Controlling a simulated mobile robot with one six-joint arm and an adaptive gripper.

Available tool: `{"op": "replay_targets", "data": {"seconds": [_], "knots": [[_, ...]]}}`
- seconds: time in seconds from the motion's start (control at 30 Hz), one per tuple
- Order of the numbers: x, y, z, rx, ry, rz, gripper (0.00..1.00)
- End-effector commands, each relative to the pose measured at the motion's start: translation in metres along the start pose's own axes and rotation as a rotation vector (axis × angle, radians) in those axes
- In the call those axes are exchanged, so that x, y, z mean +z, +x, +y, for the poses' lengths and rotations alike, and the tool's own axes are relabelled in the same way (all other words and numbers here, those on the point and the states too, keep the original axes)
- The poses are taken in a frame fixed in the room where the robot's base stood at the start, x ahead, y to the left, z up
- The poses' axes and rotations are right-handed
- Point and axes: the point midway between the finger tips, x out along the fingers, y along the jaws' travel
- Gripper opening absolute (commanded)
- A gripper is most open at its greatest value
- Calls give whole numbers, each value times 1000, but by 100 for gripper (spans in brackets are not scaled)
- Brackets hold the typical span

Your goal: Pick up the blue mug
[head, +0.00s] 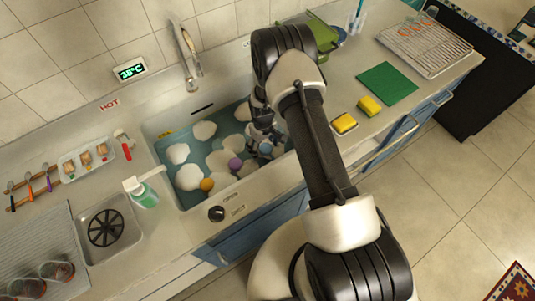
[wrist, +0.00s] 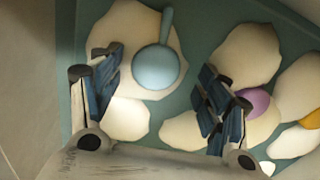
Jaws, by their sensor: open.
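A light blue round thing with a narrow stub, which looks like the blue mug (wrist: 156,68), lies in the sink among pale foam patches. In the wrist view it shows between my two fingers, nearer the left one, with its stub pointing up the picture. My gripper (wrist: 160,78) is open and empty, its dark blue-padded fingers apart on either side of it. In the head view my gripper (head: 264,135) is down in the right part of the sink, and it and my arm mostly hide the mug there. I cannot tell how far the fingers are above it.
The sink (head: 178,212) has walls around my gripper and teal water with foam. A purple ball (wrist: 257,101) lies just right of my right finger, and an orange ball (head: 207,184) is farther off. The faucet (head: 188,58) stands behind the sink.

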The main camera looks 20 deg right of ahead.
Motion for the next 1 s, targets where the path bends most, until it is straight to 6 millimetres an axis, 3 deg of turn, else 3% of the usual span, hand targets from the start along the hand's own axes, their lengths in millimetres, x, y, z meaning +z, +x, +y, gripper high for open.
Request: {"op": "replay_targets", "data": {"seconds": [0.27, 0.53, 1.0], "knots": [[3, 42, 5, -1, 0, -1, 70], [2, 45, 5, -1, 0, 0, 69], [3, 45, 5, -1, 0, 0, 38]]}}
